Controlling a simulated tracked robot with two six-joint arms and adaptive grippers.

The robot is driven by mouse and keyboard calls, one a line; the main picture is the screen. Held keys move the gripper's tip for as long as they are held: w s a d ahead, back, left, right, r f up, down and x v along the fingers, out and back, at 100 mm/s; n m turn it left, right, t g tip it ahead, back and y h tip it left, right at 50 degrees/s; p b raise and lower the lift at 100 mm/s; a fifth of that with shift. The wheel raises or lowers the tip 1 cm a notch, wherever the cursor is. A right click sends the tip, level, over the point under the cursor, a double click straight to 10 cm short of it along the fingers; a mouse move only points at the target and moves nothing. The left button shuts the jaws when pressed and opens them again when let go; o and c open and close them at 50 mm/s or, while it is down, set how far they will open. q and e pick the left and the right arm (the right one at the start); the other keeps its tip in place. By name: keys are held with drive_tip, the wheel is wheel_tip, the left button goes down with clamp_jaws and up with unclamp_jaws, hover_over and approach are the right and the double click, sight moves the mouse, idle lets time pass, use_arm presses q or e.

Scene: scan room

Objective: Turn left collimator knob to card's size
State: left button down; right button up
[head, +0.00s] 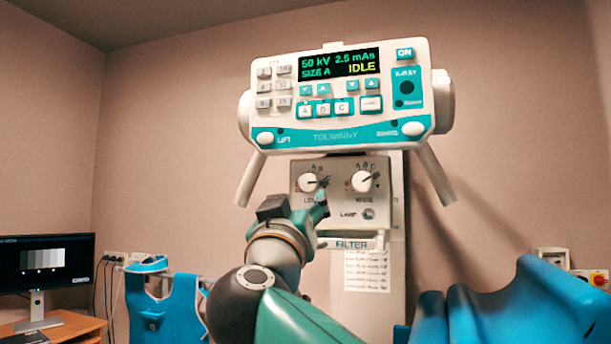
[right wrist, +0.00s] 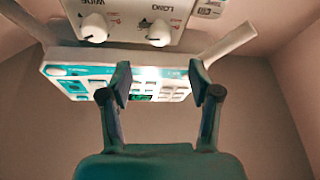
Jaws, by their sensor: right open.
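The left collimator knob (head: 307,183), white and labelled LONG, sits on the grey collimator panel (head: 340,169) below the console. It also shows upside down in the right wrist view (right wrist: 160,33). Letters surround it, but I cannot read its exact setting. My right gripper (head: 322,194) is just below and right of this knob in the head view. In the right wrist view the gripper (right wrist: 159,82) is open, with nothing between its fingers and the knob beyond the tips. A printed paper sheet (head: 367,271) hangs under the FILTER label; its text is too small to read. My left gripper is out of view.
The WIDE knob (head: 362,181) is close beside, to the right. The console (head: 341,95) above shows SIZE A and IDLE; its two handles slope down beside the panel. A blue apron (head: 172,305) hangs at left, blue covers (head: 530,305) at right, a monitor (head: 45,265) far left.

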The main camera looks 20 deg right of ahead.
sight(307, 184)
drive_tip(key=p+x, duration=0.6)
drive_tip(key=x, duration=0.3)
drive_tip(key=shift+w+r, duration=0.2)
drive_tip(key=shift+r, duration=0.05)
drive_tip(key=shift+w+d, duration=0.3)
drive_tip(key=shift+w, duration=0.1)
drive_tip(key=shift+c, duration=0.3)
drive_tip(key=c, duration=1.1)
